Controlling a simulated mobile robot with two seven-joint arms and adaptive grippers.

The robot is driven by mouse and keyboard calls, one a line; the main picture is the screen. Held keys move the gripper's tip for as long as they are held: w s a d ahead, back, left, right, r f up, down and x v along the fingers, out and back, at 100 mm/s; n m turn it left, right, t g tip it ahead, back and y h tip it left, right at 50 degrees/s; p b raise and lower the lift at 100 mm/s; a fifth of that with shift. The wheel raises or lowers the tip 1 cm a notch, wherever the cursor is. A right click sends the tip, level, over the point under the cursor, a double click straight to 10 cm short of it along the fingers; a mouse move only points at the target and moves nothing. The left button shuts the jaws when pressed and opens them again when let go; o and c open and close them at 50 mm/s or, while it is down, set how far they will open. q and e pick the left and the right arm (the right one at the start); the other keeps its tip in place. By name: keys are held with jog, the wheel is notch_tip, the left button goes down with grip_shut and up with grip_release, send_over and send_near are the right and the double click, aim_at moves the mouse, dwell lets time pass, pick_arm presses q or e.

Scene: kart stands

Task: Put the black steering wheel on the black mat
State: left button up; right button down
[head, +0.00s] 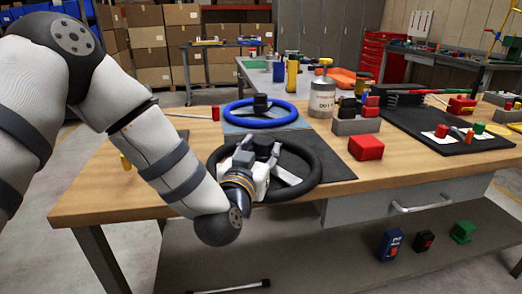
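The black steering wheel (312,160) is at the front of the wooden workbench, roughly level. Its right side overlaps the black mat (337,163); whether it rests there or hangs slightly above, I cannot tell. My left gripper (257,160) is at the near side of the wheel's hub, and its wrist crosses the near rim. My arm hides the near-left part of the wheel, and the fingertips are hard to make out. My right gripper is not in view.
A blue steering wheel (238,123) lies on a grey-blue mat behind. A grey canister (322,98), a red block (366,147) and a dark tray (440,138) with small parts stand to the right. A screwdriver-like tool (195,116) lies at the back left. The bench's left end is mostly clear.

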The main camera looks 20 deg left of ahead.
pick_arm(q)
jog(key=o, duration=0.3)
jog(key=shift+o, duration=0.2)
jog(key=shift+r, duration=0.1)
